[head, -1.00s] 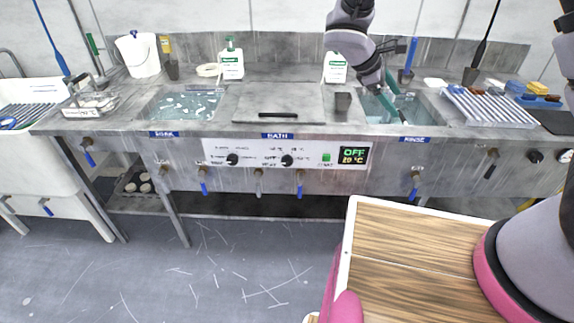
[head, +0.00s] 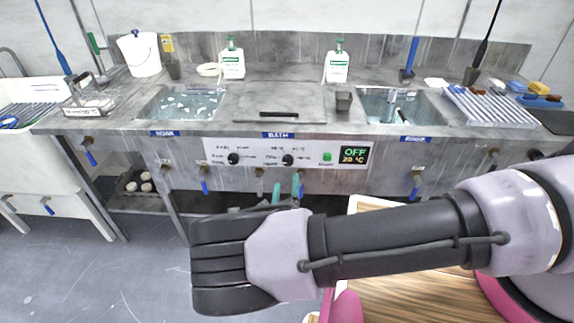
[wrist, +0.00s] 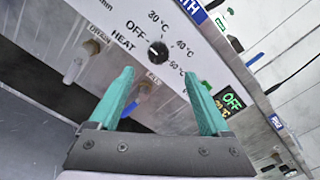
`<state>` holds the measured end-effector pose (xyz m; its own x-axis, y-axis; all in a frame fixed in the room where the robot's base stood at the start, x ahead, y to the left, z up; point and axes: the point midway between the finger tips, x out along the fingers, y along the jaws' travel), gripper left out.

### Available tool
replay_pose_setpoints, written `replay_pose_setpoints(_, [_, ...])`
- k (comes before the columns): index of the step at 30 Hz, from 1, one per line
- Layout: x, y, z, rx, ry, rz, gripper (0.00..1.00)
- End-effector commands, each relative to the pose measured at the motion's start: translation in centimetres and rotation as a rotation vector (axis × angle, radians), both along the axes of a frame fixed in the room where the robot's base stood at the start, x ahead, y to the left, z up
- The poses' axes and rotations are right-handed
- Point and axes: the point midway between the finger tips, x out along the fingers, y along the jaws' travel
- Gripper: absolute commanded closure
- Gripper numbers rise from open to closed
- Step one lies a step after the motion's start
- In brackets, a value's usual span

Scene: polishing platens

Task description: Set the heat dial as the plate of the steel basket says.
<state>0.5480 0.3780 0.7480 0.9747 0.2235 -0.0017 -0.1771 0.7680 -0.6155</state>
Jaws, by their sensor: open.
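The heat dial (head: 288,160) is a small black knob on the white front panel below the BATH label. In the wrist view the dial (wrist: 157,49) lies beyond and between my fingertips, with OFF, 30, 40 and a further temperature printed around it. My gripper (wrist: 157,85) has two teal fingers, open and empty, apart from the dial. In the head view my gripper (head: 286,189) is mostly hidden behind my wrist, just below the panel. The steel basket (head: 88,99) stands on the bench at left; its white plate (head: 98,108) is too small to read surely.
A second black knob (head: 233,158) and a green button (head: 327,157) flank the dial. The display (head: 355,155) reads OFF above a temperature. Blue-handled taps (head: 204,186) stick out below the panel. A closed lid (head: 278,100) covers the bath between two open basins.

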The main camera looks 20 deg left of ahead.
Motion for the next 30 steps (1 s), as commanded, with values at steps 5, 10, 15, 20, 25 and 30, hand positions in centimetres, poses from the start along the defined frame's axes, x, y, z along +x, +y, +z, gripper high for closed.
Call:
replay_pose_setpoints(5, [1.5,0.5,-0.2,-0.012,-0.007,0.013,0.19])
replay_pose_setpoints(10, [4.6,1.2,-0.2,-0.01,-0.005,0.011,0.19])
replay_pose_setpoints(15, [7.7,1.9,-0.2,-0.009,-0.005,0.01,0.19])
replay_pose_setpoints(20, [9.5,2.4,-0.2,-0.009,-0.004,0.01,0.19])
replay_pose_setpoints(25, [10.3,2.5,-0.2,-0.01,-0.004,0.01,0.19])
replay_pose_setpoints(30, [10.3,2.6,-0.2,-0.01,-0.004,0.01,0.19])
